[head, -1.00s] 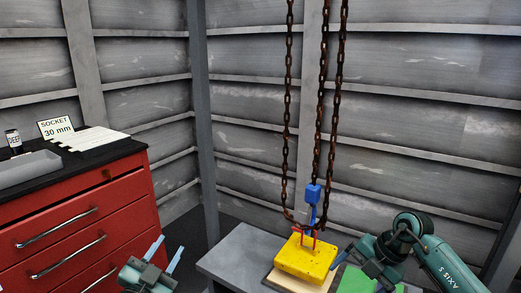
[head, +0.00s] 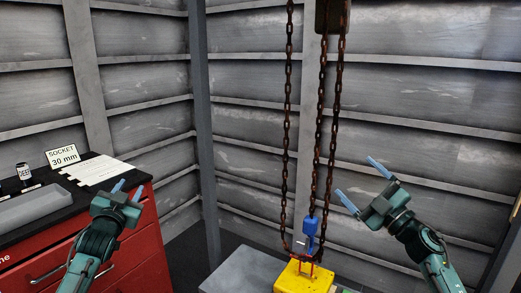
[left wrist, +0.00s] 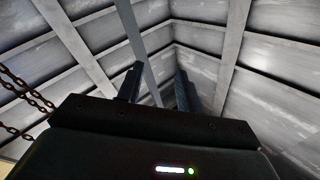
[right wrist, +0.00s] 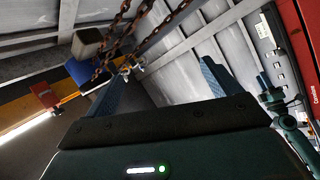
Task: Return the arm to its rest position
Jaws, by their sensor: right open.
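My left gripper (head: 128,190) is raised in front of the red tool chest at the left of the head view. Its two blue fingers stand apart with nothing between them; they also show in the left wrist view (left wrist: 158,82). My right gripper (head: 356,177) is raised to the right of the hanging chains, fingers wide apart and empty. Its spread fingers also show in the right wrist view (right wrist: 162,80). Both arms are bent with the grippers pointing up, clear of the table and the load.
Rusty chains (head: 322,120) hang in the middle, with a blue hook block (head: 310,227) above a yellow block (head: 298,280) on a grey table (head: 240,272). The red tool chest (head: 140,240) carries a grey tray (head: 35,205) and a "SOCKET 30 mm" card (head: 62,156).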

